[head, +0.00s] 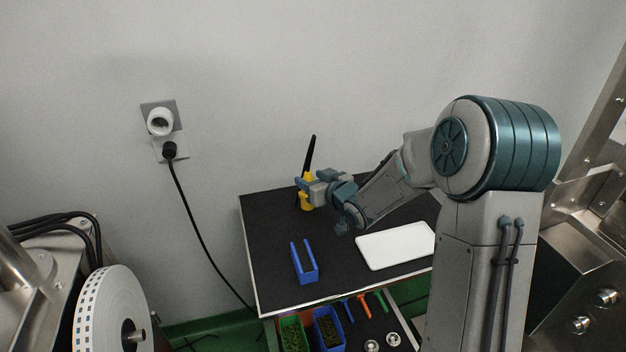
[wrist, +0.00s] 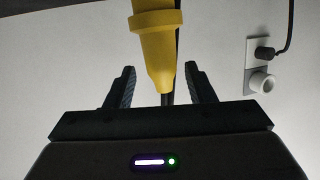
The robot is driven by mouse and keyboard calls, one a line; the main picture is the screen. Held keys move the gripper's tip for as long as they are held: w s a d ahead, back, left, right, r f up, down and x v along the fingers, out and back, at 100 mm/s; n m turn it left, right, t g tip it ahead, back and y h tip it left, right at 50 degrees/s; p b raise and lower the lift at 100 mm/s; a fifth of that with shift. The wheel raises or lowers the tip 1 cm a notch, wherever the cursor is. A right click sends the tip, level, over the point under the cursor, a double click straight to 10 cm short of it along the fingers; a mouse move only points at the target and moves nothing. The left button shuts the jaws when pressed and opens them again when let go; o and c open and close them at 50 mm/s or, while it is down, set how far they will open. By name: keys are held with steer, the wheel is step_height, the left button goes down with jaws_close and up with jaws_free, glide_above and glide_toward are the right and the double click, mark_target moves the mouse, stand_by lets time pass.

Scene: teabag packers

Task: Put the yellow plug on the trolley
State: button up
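The yellow plug (head: 306,203) shows at the back left of the trolley's black top (head: 270,224), with a black rod-like part rising above it. I cannot tell whether it rests on the top. My gripper (head: 313,188) is right at the plug and hides part of it in the head view. In the wrist view the yellow plug (wrist: 160,48) is upper centre, its narrow end pointing down between the two fingers. My gripper (wrist: 160,78) is open there, with a visible gap between each finger and the plug.
A blue holder (head: 304,266) and a white tray (head: 395,247) stand on the trolley top. Bins and tools lie on the shelf below. A wall socket with a black plug (head: 169,150) and hanging cable is at left. A white reel (head: 112,312) stands front left.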

steer(key=shift+r, duration=0.15)
steer(key=s+d+r+m+g+h, duration=0.35)
steer(key=s+d+h, duration=0.55)
steer(key=s+d, duration=0.75)
steer(key=s+a+m+g, duration=0.1)
steer(key=s+g, duration=0.2)
steer(key=s, duration=0.6)
steer(key=s+a+m+g+y, duration=0.1)
steer(key=s+g, duration=0.2)
steer(key=s, duration=0.6)
steer(key=shift+s+a+g, duration=0.15)
steer(key=shift+a+g, duration=0.2)
steer(key=shift+m, duration=0.25)
